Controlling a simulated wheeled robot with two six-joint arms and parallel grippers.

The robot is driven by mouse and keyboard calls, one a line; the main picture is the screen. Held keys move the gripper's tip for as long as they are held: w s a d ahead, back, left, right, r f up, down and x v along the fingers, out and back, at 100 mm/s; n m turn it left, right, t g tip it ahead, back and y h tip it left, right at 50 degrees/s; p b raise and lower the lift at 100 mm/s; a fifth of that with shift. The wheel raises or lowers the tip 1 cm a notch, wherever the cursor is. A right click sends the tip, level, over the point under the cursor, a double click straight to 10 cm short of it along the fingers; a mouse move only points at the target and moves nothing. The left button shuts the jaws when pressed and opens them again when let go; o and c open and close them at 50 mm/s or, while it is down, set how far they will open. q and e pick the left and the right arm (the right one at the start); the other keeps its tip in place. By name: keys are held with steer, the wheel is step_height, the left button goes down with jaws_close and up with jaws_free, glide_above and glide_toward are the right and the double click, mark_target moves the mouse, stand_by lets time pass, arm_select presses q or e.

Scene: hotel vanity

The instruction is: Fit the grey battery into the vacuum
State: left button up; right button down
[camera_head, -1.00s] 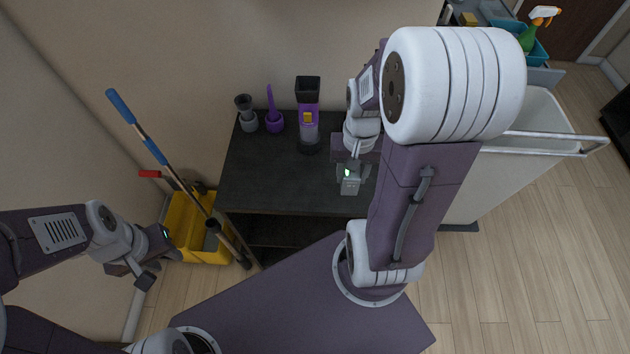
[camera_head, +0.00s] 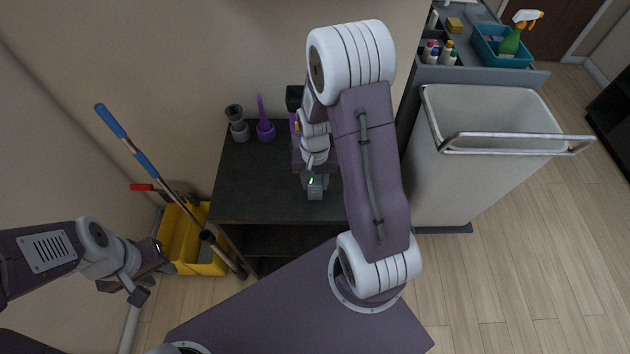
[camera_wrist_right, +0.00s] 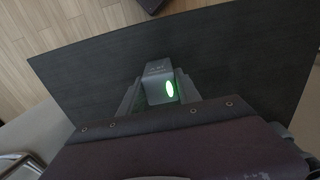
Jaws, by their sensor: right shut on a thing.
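The grey battery (camera_head: 315,188), with a glowing green light, is held in my right gripper (camera_head: 314,180) above the dark table, in front of the vacuum. In the right wrist view the battery (camera_wrist_right: 158,82) sits between the two fingers of the gripper (camera_wrist_right: 158,90). The purple and black vacuum (camera_head: 294,98) stands at the back of the table; my right arm hides most of it, including where the battery would sit. My left gripper (camera_head: 149,279) is away from the table, at the left, near the yellow bucket; its fingers look apart and nothing shows between them.
The dark table (camera_head: 245,185) has a grey attachment (camera_head: 237,125) and a purple attachment (camera_head: 265,125) at its back left. A yellow mop bucket (camera_head: 185,240) with poles stands left of it. A pale bin (camera_head: 440,170) stands to the right. The table's left front is clear.

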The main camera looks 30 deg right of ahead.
steer(key=shift+s, duration=0.1)
steer(key=shift+f, duration=0.15)
steer(key=c, duration=0.8)
jaws_free()
steer(key=shift+c, duration=0.2)
